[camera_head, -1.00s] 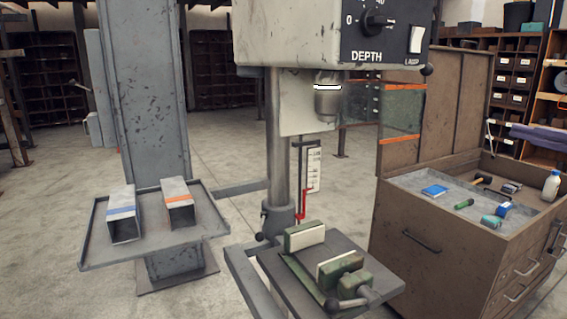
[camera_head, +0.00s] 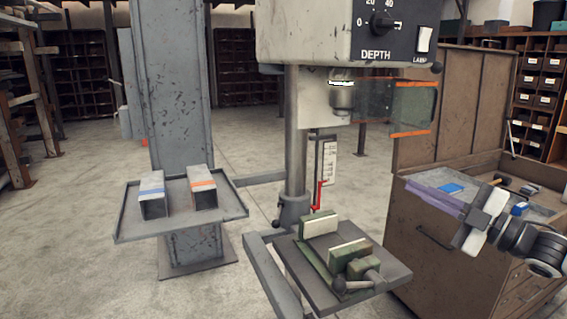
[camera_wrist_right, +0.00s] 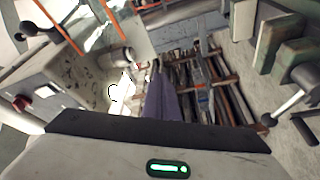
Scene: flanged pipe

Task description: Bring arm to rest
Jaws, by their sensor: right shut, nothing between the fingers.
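My right gripper (camera_head: 436,198) comes in from the right in the head view, in front of the tool cabinet's open top. Its purple fingers point left, toward the drill press, and they are together with nothing between them. In the right wrist view the same purple fingers (camera_wrist_right: 160,98) show closed and empty, clear of any contact. My left arm and gripper are in no view.
The drill press (camera_head: 345,30) stands in the middle, with a green vise (camera_head: 340,250) on its table. A grey tray (camera_head: 130,228) at left bears a blue-banded and an orange-banded block. The brown cabinet (camera_head: 425,265) is at right. Floor at left front is clear.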

